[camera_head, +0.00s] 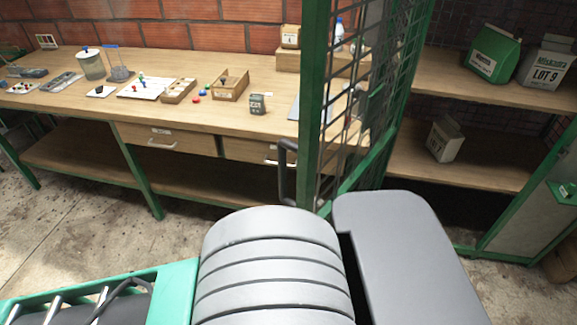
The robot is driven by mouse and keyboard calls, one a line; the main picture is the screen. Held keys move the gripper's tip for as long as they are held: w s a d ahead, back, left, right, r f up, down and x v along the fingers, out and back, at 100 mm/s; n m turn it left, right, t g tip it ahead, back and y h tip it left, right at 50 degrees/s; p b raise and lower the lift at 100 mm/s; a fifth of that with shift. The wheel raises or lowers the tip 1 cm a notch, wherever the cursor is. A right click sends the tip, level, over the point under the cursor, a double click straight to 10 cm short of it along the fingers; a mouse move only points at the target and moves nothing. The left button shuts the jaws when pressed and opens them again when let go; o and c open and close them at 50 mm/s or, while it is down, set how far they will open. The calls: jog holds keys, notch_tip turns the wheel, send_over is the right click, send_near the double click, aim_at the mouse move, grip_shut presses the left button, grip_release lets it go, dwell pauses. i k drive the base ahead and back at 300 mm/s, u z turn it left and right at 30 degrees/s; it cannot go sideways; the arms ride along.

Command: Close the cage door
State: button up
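The cage door (311,110) is a green frame with dark wire mesh. It stands open, swung out toward me and seen at a steep angle, in front of the right end of the workbench. A dark upright pull handle (284,172) sits on its near edge. The door's lower part is hidden behind grey shapes in the foreground. To the right, the cage opening shows wooden shelves (470,160). My gripper is not in view, and I see nothing touching the handle.
A wooden workbench (190,118) with small parts and trays stands at the left. A green and a white box (547,66) sit on the upper cage shelf, another carton (444,140) below. A green frame (175,285) is at lower left. Bare concrete floor (95,225) lies left.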

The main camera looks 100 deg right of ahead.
aim_at(362, 106)
jog(key=i, duration=0.85)
jog(key=z, duration=3.6)
jog(key=k, duration=0.35)
jog(key=u, duration=0.95)
jog(key=i, duration=0.45)
